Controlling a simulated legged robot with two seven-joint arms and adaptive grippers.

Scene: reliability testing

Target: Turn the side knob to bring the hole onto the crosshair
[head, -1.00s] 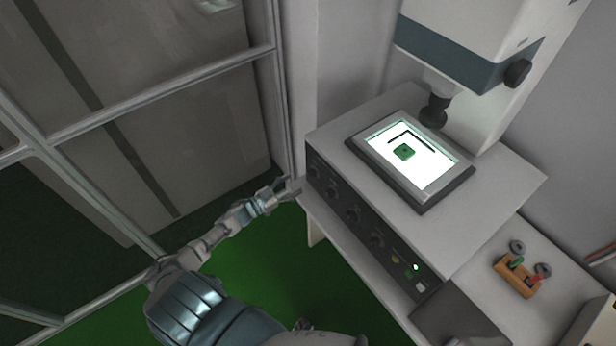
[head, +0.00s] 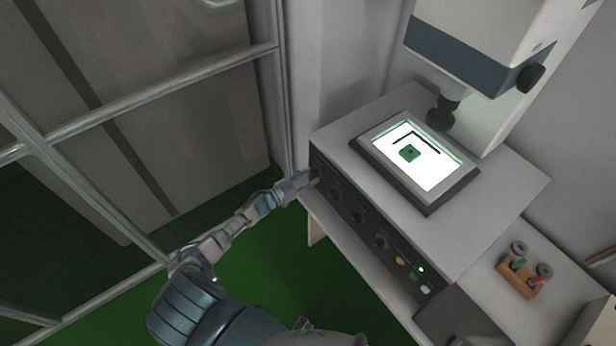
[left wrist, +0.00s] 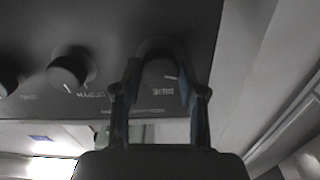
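I cannot make out a crosshair. My left gripper (head: 309,179) is at the far left end of the machine's dark front panel. In the left wrist view my left gripper (left wrist: 162,88) has its fingers apart, one on each side of a dark round knob (left wrist: 160,67). Whether they touch it is unclear. A dark knob (head: 530,78) is on the side of the optical head. My right gripper is out of view.
Several knobs, including one beside the gripper (left wrist: 69,68), line the panel (head: 362,226). A lit green button (head: 421,269) is at its right end. A wooden holder (head: 519,278) stands right of the machine. A framed glass partition (head: 150,100) is on the left.

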